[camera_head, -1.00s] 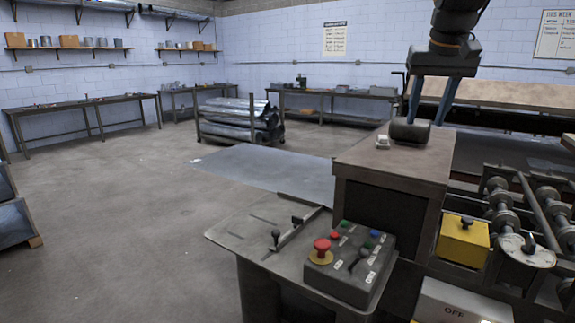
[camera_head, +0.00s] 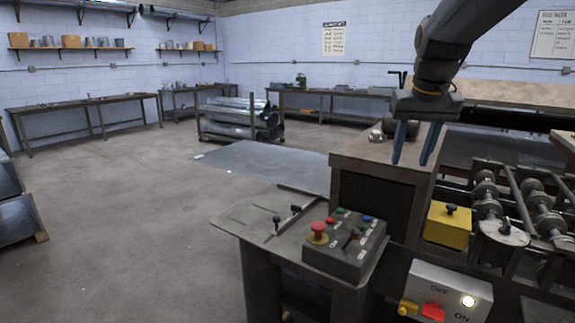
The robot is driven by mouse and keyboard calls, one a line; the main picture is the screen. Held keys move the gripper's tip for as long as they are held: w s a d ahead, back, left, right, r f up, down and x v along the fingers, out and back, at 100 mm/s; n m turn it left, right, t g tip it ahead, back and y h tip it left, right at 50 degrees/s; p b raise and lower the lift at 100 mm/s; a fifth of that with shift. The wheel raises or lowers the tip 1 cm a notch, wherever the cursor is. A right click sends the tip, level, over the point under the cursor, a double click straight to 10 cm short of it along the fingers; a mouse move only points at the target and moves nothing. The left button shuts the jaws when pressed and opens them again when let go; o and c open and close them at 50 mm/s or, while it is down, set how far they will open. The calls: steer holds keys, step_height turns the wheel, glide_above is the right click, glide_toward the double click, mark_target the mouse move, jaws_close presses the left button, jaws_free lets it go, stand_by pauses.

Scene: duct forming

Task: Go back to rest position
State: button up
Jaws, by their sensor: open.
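My gripper (camera_head: 415,160) hangs from the upper right with its two blue fingers pointing down and apart. Nothing is between the fingers. It is in front of the brown-topped machine housing (camera_head: 375,200), and the fingers overlap its top in the picture. A dark rounded knob (camera_head: 388,128) stands on that top, partly hidden behind the gripper. My arm reaches up out of the top of the view.
A control box (camera_head: 345,250) with a red mushroom button (camera_head: 318,231) stands on the machine's table. A yellow box (camera_head: 448,226) and rollers (camera_head: 490,200) are at right. An OFF/ON box (camera_head: 447,290) with a lit lamp sits below. Open floor (camera_head: 130,220) lies left.

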steer(key=s+a+f, duration=0.2)
steer(key=s+f, duration=0.2)
steer(key=f, duration=0.3)
steer(key=s+a+f+n+g, duration=0.1)
steer(key=s+a+f, duration=0.2)
steer(key=f, duration=0.4)
steer(key=shift+s, duration=0.4)
steer(key=shift+n+g+y, duration=0.3)
steer(key=shift+n+g, duration=0.1)
steer(key=shift+g, duration=0.5)
steer(key=s+a+f, duration=0.1)
steer(key=s+f, duration=0.3)
steer(key=s+a+f, duration=0.1)
steer(key=s+f, duration=0.3)
steer(key=s, duration=0.1)
steer(key=s+a+f, duration=0.2)
steer(key=s+f, duration=0.1)
steer(key=s, duration=0.1)
steer(key=shift+s+f, duration=0.25)
steer(key=shift+f, duration=0.15)
